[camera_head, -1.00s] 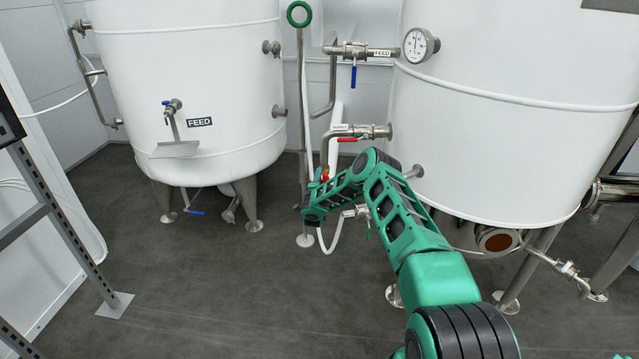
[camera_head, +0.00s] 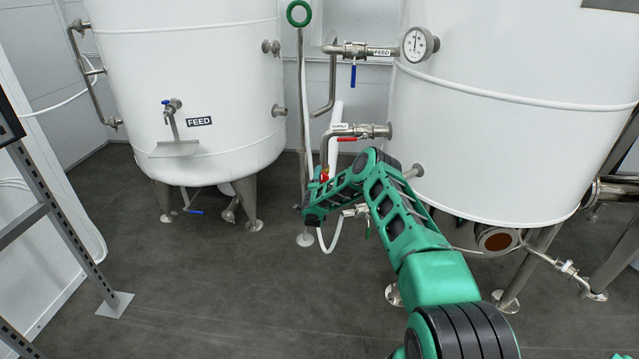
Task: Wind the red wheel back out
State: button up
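A small patch of red (camera_head: 324,175), which I take to be the red wheel, shows just above the far end of my arm, by the pipes between the two tanks. Most of it is hidden behind my green arm. My gripper lies at or behind that far end of the arm, and its fingers cannot be made out. I cannot tell whether it touches the wheel or whether it is open or shut.
A white tank (camera_head: 190,80) stands at left and another (camera_head: 500,130) at right. A red-handled valve (camera_head: 352,138), a blue-handled valve (camera_head: 353,75) and a green ring (camera_head: 299,14) are near the arm. A metal frame (camera_head: 65,230) stands at left. The floor (camera_head: 220,290) in front is clear.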

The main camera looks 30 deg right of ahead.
jog(key=v, duration=1)
jog(key=shift+s+a, duration=0.25)
jog(key=shift+a, duration=0.05)
jog(key=w+d+n, duration=0.2)
jog(key=w+n, duration=0.1)
jog(key=n, duration=0.2)
jog(key=w+d+n, duration=0.2)
jog(key=n, duration=0.3)
jog(key=w+d+n, duration=0.2)
jog(key=w+n, duration=0.1)
jog(key=n, duration=0.3)
jog(key=shift+w+d+r, duration=0.25)
jog(key=shift+w, duration=0.05)
